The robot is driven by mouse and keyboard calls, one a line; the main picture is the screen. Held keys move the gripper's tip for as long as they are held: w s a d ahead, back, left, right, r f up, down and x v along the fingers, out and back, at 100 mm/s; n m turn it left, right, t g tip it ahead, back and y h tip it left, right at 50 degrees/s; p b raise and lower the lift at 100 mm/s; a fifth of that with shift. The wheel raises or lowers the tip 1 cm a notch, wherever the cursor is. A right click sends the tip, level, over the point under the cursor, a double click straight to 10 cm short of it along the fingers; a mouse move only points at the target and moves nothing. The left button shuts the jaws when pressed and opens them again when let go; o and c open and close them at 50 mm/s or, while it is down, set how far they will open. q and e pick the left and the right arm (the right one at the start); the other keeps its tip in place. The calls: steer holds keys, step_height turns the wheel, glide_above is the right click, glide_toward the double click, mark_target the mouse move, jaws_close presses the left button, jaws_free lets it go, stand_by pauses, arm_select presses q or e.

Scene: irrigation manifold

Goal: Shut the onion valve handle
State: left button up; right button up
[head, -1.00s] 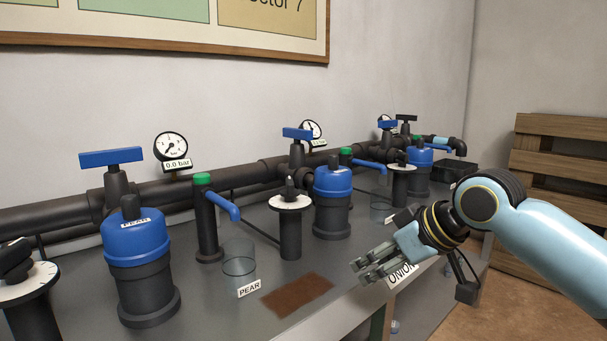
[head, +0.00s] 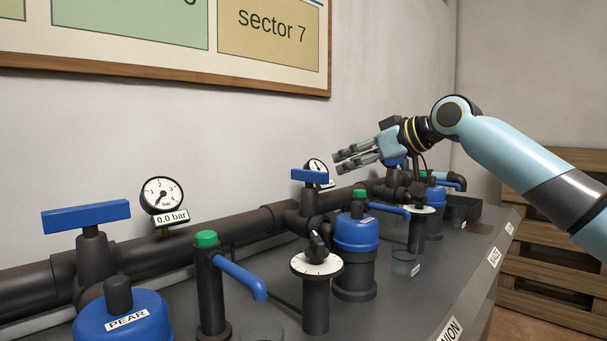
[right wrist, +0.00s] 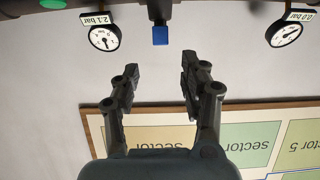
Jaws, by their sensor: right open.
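The onion valve handle (head: 310,176) is a blue bar on a black stem on the pipe, in the middle of the head view. It also shows in the right wrist view (right wrist: 160,35), as a small blue block seen nearly end-on, beyond the fingertips. My right gripper (head: 338,163) is open and empty, its fingers pointing left. In the head view its tips appear just above and right of the handle, apart from it. The right wrist view shows clear space between the fingers (right wrist: 160,78). The onion label (head: 450,330) is on the bench's front edge. My left gripper is out of view.
The pear valve handle (head: 86,215) and a 0.0 bar gauge (head: 161,195) are at left. A 2.1 bar gauge (right wrist: 104,37) is near the onion handle. Blue-capped filters, a dial post (head: 316,264) and green-capped posts (head: 206,238) crowd the bench. The wall is behind.

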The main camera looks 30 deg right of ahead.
mark_target(321, 173)
steer(key=b+x, duration=0.1)
steer(key=x, duration=0.5)
steer(key=shift+s+a, duration=0.1)
steer(key=x, duration=0.4)
steer(key=shift+b, duration=0.35)
steer(key=shift+w, duration=0.3)
steer(key=shift+c, duration=1.4)
steer(key=c, duration=0.5)
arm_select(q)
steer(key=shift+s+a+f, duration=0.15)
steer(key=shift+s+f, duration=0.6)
arm_select(e)
jaws_close()
